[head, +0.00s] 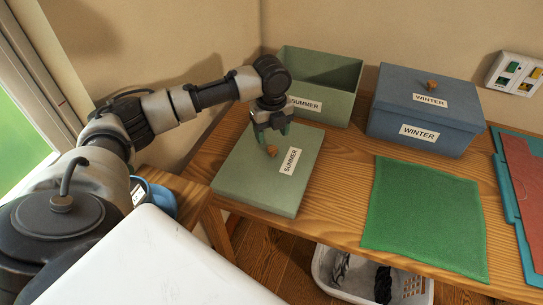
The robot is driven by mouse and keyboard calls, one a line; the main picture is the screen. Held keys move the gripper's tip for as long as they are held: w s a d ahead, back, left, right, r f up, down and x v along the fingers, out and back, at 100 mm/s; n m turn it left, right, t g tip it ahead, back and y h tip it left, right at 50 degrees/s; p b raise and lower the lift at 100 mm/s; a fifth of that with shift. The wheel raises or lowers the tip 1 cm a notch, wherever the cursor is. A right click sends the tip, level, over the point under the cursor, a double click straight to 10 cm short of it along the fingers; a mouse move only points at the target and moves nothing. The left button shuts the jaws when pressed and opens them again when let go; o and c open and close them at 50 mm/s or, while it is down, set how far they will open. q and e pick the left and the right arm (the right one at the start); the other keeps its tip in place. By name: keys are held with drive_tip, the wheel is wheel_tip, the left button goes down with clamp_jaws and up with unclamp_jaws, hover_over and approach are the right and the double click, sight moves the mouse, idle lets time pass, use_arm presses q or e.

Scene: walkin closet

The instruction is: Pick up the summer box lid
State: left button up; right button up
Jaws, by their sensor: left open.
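The summer box lid (245,183) is a flat green lid with a "SUMMER" label and a small brown knob (271,150). It lies on the left part of the wooden table, in front of the open green summer box (340,107). My left gripper (272,138) points down over the lid's far part, its open fingers just above or around the knob. I cannot tell whether the fingers touch the knob. My right gripper is not in view.
A blue winter box (400,127) with its lid on stands at the back right. A green cloth (425,215) lies in front of it. A red and teal board (525,190) is at the right edge. A white basket (335,285) sits below the table (340,180).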

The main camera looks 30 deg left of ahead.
sight(272, 148)
use_arm(q)
drive_tip(key=f, duration=0.7)
drive_tip(key=shift+w+f, duration=0.2)
drive_tip(key=shift+w, duration=0.05)
drive_tip(key=shift+r, duration=0.1)
drive_tip(key=c, duration=1.1)
